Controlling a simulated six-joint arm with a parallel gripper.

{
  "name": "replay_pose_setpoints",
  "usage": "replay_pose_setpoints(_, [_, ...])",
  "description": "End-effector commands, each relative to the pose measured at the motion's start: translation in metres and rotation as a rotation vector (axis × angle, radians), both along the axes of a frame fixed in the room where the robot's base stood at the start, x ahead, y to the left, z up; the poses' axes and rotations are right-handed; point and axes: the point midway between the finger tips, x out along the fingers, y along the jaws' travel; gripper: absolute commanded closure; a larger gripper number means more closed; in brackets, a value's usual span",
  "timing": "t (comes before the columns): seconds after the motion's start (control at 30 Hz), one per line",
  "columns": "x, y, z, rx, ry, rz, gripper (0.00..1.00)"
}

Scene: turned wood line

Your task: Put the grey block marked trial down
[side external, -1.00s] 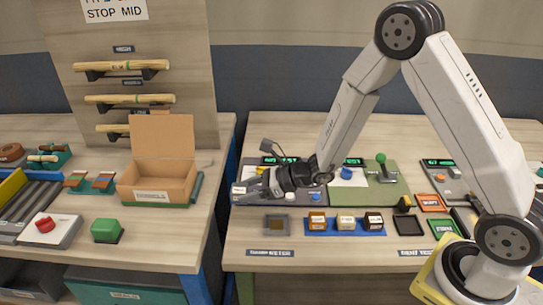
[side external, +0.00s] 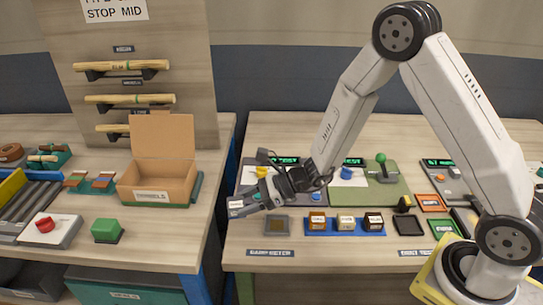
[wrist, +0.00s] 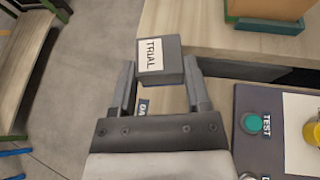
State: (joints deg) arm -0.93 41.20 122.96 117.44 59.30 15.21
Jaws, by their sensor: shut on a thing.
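The grey block marked trial (wrist: 180,75) is held between my two fingers in the wrist view, its white TRIAL label facing the camera. My gripper (wrist: 162,88) is shut on it. In the side view my gripper (side external: 252,200) reaches left, with the block (side external: 237,207) at its tip near the left edge of the right-hand table. The wrist view shows floor and table edges beyond the block, and I see no contact under it. Its underside is hidden.
A grey panel with a green button (wrist: 252,123) lies on the right-hand table. An open cardboard box (side external: 150,196) stands on the left-hand table. A grey square pad (side external: 267,226) and a blue strip with several small blocks (side external: 332,234) lie at the front. A gap separates the tables.

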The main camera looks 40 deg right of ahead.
Motion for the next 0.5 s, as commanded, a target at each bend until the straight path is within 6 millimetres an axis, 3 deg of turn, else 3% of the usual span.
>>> replay_pose_setpoints(0.2, [-0.035, 0.031, -0.002, 0.002, 0.001, 0.239, 0.98])
replay_pose_setpoints(0.5, [-0.093, 0.061, -0.007, 0.001, 0.001, 0.596, 0.98])
